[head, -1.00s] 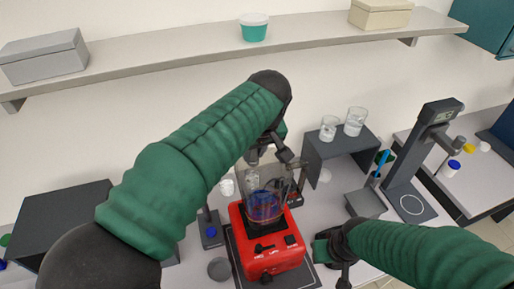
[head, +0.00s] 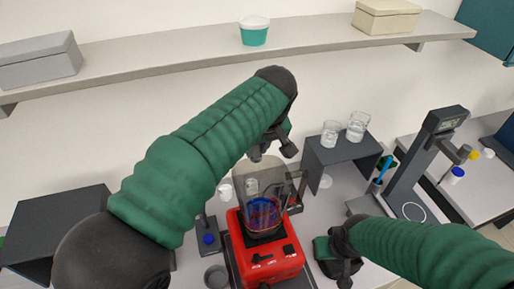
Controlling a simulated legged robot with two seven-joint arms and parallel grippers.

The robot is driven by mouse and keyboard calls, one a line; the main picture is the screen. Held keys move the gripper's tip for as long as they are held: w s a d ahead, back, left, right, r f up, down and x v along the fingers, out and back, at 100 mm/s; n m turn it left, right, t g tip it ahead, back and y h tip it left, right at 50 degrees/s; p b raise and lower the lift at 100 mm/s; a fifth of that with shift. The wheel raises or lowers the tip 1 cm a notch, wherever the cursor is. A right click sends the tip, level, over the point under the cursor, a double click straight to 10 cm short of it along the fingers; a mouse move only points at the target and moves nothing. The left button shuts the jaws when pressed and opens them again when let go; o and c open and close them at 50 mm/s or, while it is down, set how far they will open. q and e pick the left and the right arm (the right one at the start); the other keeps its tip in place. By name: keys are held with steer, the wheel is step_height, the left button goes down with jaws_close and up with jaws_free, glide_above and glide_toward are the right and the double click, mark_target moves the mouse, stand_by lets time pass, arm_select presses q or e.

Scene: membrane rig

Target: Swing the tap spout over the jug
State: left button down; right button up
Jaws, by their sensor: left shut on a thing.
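A clear jug (head: 240,195) stands over a red base unit (head: 262,262), with blue and red showing through its lower part. I cannot make out a tap spout clearly; my left arm covers much of the area behind. My right gripper (head: 338,265) is low, right of the red base, beside a dark green block (head: 322,248). Its fingertips are not clear.
A dark stand (head: 342,150) carries two glass beakers (head: 357,126) right of the jug. A tall dark instrument (head: 412,165) stands further right. A shelf (head: 190,68) runs behind.

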arm_select(q)
steer(key=c, duration=1.4)
jaws_free()
steer(key=shift+w+a+r, duration=0.1)
steer(key=shift+w+r, duration=0.2)
steer(key=shift+w, duration=0.1)
steer(key=shift+o, duration=0.8)
steer(key=shift+w+f, duration=0.2)
arm_select(e)
steer(key=shift+w+d+f, duration=0.1)
steer(key=shift+w, duration=0.2)
arm_select(q)
steer(key=shift+f, duration=0.1)
arm_select(e)
steer(key=shift+w, duration=0.1)
arm_select(q)
steer(key=v, duration=1.6)
steer(key=shift+d+r, duration=0.25)
arm_select(e)
steer(key=shift+f, duration=0.15)
